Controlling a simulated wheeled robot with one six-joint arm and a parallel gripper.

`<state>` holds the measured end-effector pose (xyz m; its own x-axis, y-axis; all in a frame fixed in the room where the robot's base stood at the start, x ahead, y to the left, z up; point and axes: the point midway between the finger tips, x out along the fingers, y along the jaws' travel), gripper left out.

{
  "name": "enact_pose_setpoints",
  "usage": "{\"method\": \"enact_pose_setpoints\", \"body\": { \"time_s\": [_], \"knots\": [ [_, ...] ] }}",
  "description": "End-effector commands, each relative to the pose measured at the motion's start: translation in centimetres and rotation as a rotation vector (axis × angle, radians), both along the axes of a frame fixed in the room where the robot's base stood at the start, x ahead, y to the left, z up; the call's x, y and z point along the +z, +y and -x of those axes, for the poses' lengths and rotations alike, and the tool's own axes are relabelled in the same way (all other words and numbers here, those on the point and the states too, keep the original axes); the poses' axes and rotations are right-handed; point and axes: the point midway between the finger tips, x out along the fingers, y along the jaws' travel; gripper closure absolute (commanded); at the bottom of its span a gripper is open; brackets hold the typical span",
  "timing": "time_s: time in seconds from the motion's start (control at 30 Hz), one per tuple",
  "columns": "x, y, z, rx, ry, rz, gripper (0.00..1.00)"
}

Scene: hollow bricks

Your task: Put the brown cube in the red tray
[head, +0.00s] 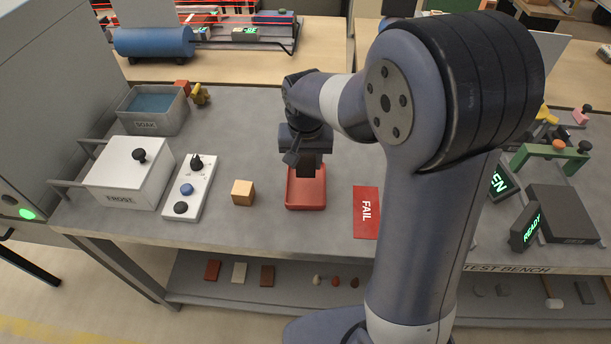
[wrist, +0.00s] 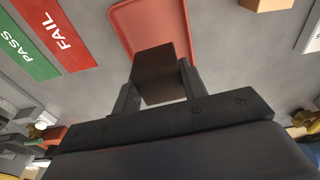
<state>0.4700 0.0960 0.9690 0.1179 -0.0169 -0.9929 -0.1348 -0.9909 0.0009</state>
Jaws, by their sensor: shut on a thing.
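My gripper (wrist: 160,88) is shut on the brown cube (wrist: 160,76), which shows dark between the two fingers in the wrist view. In the head view the cube (head: 309,170) is over the far part of the red tray (head: 305,198). The tray also shows in the wrist view (wrist: 125,25), partly hidden behind the cube. I cannot tell whether the cube touches the tray floor. My gripper points down over the tray in the head view (head: 309,165).
A light wooden cube (head: 243,193) stands left of the tray. A red FAIL card (head: 366,212) lies to its right. A white panel with knobs (head: 189,187), a white FROST box (head: 128,172) and a grey SOAK bin (head: 150,110) stand further left.

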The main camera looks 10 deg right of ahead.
Motion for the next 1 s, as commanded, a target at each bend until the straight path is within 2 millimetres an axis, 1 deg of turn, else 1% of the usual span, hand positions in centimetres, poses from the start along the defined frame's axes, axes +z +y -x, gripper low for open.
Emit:
{"method": "enact_pose_setpoints", "body": {
  "time_s": [0.03, 0.1, 0.23, 0.43, 0.5, 0.73, 0.87, 0.9, 1.0],
  "knots": [
    [-0.8, 0.0, 0.0, 0.0, 0.003, 0.001, 0.9],
    [-1.7, 0.0, 0.0, 0.0, 0.002, 0.001, 0.9],
    [-2.9, 0.0, 0.0, 0.001, 0.001, 0.001, 0.9],
    [-5.6, 0.0, 0.0, 0.001, 0.0, 0.0, 0.9],
    [-6.0, 0.0, 0.0, 0.001, 0.0, 0.0, 0.9],
    [-6.1, 0.0, -0.1, 0.001, -0.002, -0.001, 0.9],
    [-6.5, 0.0, -0.1, 0.001, -0.002, -0.001, 0.9],
    [-6.4, 0.0, -0.1, 0.001, -0.002, -0.001, 0.57],
    [-6.4, 0.0, 0.0, 0.001, -0.002, -0.001, 0.49]
  ]
}}
